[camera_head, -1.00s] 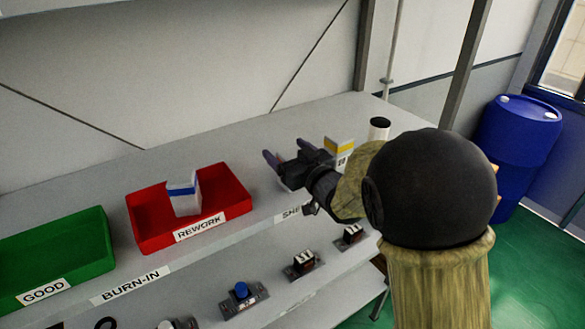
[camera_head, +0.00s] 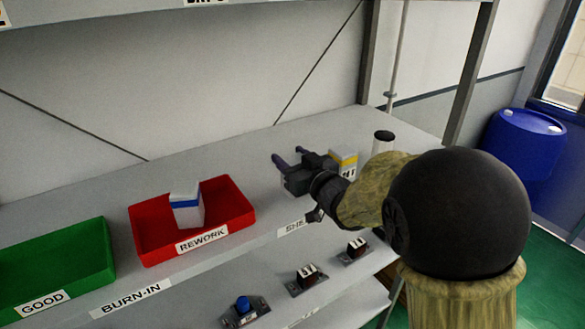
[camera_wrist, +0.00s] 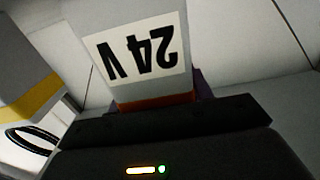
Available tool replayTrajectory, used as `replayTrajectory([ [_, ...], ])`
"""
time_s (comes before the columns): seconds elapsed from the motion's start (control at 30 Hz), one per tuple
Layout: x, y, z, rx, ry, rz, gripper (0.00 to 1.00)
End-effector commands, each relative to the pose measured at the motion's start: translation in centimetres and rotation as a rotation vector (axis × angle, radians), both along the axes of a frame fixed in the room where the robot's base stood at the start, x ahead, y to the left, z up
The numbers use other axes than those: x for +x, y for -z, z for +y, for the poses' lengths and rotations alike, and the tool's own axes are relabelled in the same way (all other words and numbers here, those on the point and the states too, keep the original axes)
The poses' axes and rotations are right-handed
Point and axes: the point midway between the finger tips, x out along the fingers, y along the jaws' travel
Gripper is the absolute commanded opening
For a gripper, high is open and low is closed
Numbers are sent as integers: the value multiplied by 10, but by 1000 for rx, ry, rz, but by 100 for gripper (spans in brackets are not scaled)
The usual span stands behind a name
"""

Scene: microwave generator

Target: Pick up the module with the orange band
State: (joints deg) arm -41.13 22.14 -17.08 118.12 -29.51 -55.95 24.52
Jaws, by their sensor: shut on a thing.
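In the wrist view, the module with the orange band (camera_wrist: 156,101) stands out from between my fingers. Its white label reads "24 V" upside down, and the orange band lies close to the gripper. My gripper (camera_head: 287,158) is shut on this module, over the shelf to the right of the red bin.
A module with a yellow band (camera_head: 344,162) stands close right of my gripper; it also shows in the wrist view (camera_wrist: 38,100). The red REWORK bin (camera_head: 146,238) holds a blue-banded module (camera_head: 187,207). A green GOOD bin (camera_head: 85,268) is at left. A dark-topped white cylinder (camera_head: 382,144) stands behind.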

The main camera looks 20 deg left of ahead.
Motion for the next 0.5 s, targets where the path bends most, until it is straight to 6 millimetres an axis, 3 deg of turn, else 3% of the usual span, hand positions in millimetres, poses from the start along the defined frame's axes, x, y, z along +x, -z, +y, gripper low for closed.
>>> replayTrajectory([
  [0.3, 0, -63, 0, 6, 0, -7, 20],
  [0.5, 0, -82, 0, 2, -1, -3, 20],
])
